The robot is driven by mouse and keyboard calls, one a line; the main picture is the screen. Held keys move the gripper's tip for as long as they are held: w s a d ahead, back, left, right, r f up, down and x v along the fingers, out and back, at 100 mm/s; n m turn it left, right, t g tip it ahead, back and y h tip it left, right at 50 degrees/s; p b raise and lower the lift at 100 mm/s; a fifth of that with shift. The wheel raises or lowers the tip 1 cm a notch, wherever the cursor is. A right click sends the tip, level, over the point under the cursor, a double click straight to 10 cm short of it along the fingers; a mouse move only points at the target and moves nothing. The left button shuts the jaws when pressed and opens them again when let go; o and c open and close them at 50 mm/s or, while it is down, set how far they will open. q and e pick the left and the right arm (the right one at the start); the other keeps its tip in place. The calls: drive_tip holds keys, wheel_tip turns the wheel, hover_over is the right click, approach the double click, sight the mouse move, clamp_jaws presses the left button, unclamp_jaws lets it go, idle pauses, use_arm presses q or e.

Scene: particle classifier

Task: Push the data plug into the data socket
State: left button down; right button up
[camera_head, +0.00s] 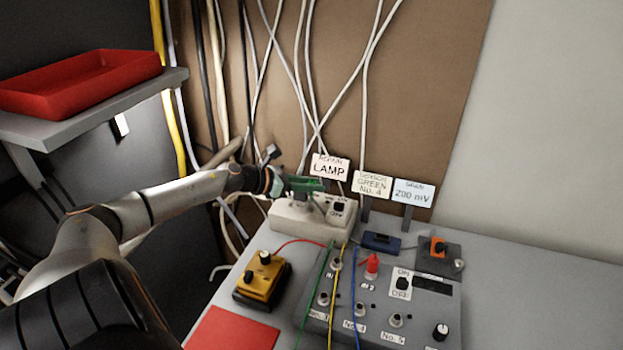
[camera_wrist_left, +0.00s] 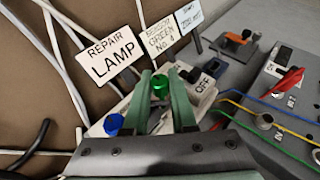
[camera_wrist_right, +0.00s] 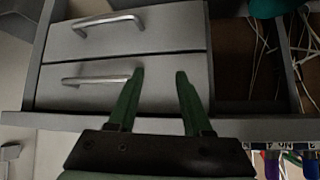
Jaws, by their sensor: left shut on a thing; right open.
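My left gripper (camera_head: 312,185) is over the white switch box (camera_head: 298,218) at the back of the bench. In the left wrist view its fingers (camera_wrist_left: 163,88) are shut on a green lamp (camera_wrist_left: 160,80) on that box. A blue lamp (camera_wrist_left: 113,124) stands on the box beside it. I cannot tell for certain which things are the data plug and data socket. A small dark blue block (camera_head: 381,243) lies behind the grey panel, with an orange part on a dark plate (camera_head: 438,249) at its right. My right gripper (camera_wrist_right: 158,75) is open and empty before grey drawers (camera_wrist_right: 140,60).
The grey panel (camera_head: 416,330) carries sockets, a switch, a red plug (camera_head: 372,264) and green, yellow and blue wires. A yellow box (camera_head: 262,276) and red sheet (camera_head: 232,330) are left of it. Signs (camera_head: 330,168) stand behind. A red tray (camera_head: 80,82) sits on a shelf.

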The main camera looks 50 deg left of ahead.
use_arm(q)
drive_tip(key=shift+f+b, duration=0.65)
drive_tip(key=shift+f, duration=0.25)
drive_tip(key=c, duration=0.6)
unclamp_jaws()
drive_tip(key=shift+c, duration=0.2)
drive_tip(key=shift+s+r, duration=0.1)
drive_tip(key=shift+s, duration=0.05)
drive_tip(key=shift+v, duration=1.2)
drive_tip(key=p+v, duration=0.4)
drive_tip(key=v, duration=0.6)
